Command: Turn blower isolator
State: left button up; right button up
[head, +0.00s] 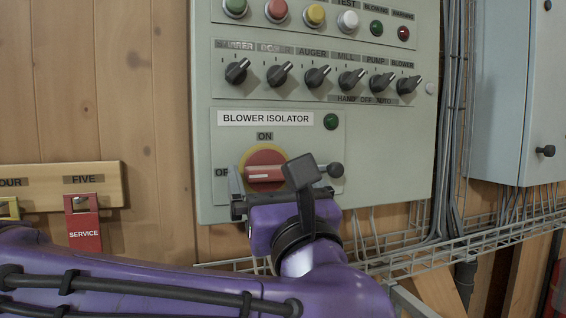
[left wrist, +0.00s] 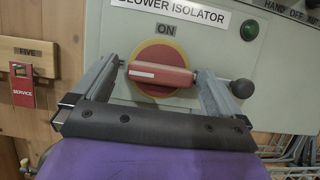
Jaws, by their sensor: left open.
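The blower isolator (head: 264,158) is a red rotary handle on a yellow disc, low on the grey panel. Its bar lies level, with its white mark toward the left, where a partly hidden label begins "OF"; "ON" is above. In the left wrist view the red handle (left wrist: 160,73) also lies level. My left gripper (head: 275,184) is open in front of the isolator. In the left wrist view its fingers (left wrist: 158,80) stand either side of the handle, near its two ends; I cannot tell whether they touch it. My right gripper is out of view.
A black knob (head: 336,170) sticks out just right of the isolator. A row of black selector switches (head: 318,77) and coloured buttons (head: 276,10) are above. A red service tag (head: 83,226) hangs at left. Cables and a wire tray (head: 430,250) run at right.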

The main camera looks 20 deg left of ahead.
pick_arm(q)
jog(key=shift+w, duration=0.25)
jog(key=c, duration=1)
